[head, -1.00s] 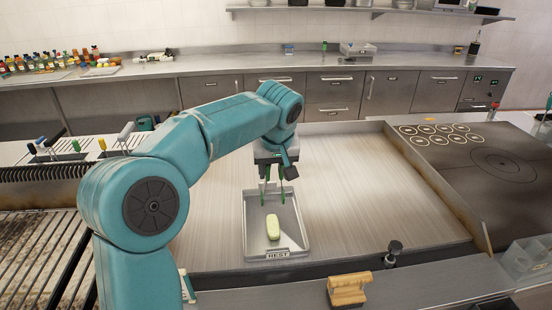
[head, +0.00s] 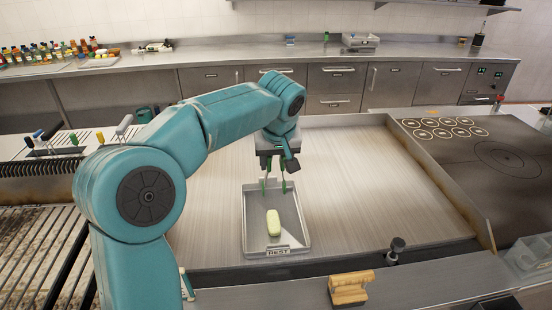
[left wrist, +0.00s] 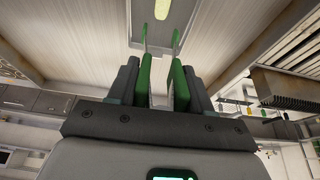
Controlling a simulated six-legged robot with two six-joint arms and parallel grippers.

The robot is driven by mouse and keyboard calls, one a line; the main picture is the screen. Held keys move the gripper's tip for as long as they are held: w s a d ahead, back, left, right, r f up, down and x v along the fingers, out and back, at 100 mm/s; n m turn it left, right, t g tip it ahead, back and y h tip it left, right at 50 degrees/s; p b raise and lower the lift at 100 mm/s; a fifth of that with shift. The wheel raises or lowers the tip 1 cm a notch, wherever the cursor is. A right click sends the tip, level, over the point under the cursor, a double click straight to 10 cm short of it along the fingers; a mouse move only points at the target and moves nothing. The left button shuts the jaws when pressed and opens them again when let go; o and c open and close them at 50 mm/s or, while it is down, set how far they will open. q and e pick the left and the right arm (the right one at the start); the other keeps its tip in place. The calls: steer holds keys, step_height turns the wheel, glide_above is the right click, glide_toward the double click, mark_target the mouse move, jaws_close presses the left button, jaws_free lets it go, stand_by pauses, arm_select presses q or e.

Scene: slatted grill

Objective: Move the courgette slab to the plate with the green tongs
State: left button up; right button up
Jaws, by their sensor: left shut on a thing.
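The pale green courgette slab (head: 273,223) lies in a shallow grey metal tray marked REST (head: 300,222), on the flat metal surface. My left gripper (head: 277,168) is above the back part of the tray. It is shut on the green tongs (head: 264,186), whose two arms point down, spread apart, behind the slab and not touching it. In the left wrist view the tongs (left wrist: 144,75) sit between my dark gripper fingers (left wrist: 160,85), and the slab (left wrist: 176,11) shows beyond their tips. I cannot make out a plate. My right gripper is not in view.
A slatted grill (head: 30,240) is at the left, with several coloured-handled tools (head: 75,140) behind it. A hob (head: 480,150) is at the right. A wooden block (head: 348,288) and a dark knob (head: 396,246) are at the front. The metal surface right of the tray is clear.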

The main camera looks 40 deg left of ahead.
arm_select(q)
step_height(320, 180, down, 6)
steer(key=b, duration=0.5)
steer(key=o, duration=0.8)
steer(key=shift+a, duration=0.1)
steer(key=shift+w+f, duration=0.1)
steer(key=shift+w, duration=0.05)
steer(key=shift+c, duration=0.7)
steer(key=p, duration=0.2)
steer(key=shift+s+a+f+p, duration=0.1)
steer(key=shift+s+a+p, duration=0.1)
steer(key=shift+s+p, duration=0.1)
